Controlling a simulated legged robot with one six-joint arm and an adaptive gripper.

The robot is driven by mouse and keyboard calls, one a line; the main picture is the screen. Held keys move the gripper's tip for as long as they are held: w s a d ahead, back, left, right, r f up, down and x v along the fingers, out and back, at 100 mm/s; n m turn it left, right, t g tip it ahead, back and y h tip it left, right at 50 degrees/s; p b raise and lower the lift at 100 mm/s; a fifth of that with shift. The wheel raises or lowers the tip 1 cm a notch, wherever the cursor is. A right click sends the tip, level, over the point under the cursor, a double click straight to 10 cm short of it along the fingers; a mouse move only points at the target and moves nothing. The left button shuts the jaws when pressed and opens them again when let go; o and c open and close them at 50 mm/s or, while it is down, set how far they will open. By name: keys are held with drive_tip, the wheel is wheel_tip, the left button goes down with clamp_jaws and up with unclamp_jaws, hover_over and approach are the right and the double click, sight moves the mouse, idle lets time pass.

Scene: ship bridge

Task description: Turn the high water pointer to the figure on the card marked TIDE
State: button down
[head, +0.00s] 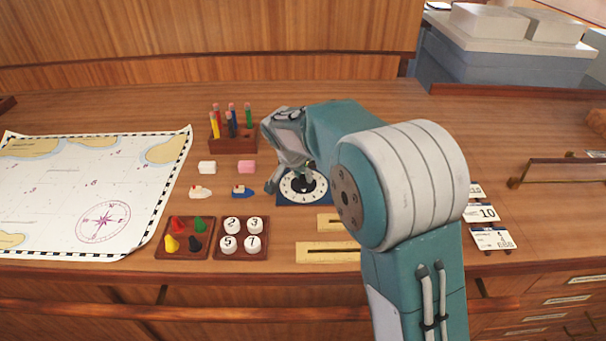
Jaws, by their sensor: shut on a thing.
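A dial (292,196) with a white ring of figures and a dark centre sits on a blue square base on the chart table. My gripper (291,181) reaches down over its left and back part and is shut at the dial's centre, on what seems to be the pointer. My gripper and arm hide part of the dial, and I cannot read where the pointer stands. Several white cards lie at the right, partly behind my arm.
A chart (95,192) covers the left. A pencil rack (233,146), white and pink blocks (247,167), small boats (242,192), a tray of coloured pawns (186,254) and a tray of numbered discs (227,256) stand left of the dial. Brass rulers (328,257) lie in front.

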drive_tip(key=shift+s+a+f, duration=0.1)
drive_tip(key=shift+f, duration=0.05)
drive_tip(key=shift+c, duration=2.2)
unclamp_jaws()
drive_tip(key=shift+a, duration=0.1)
drive_tip(key=shift+r, duration=0.35)
drive_tip(key=v, duration=1.1)
drive_tip(key=shift+a, duration=0.25)
drive_tip(key=shift+r, duration=0.1)
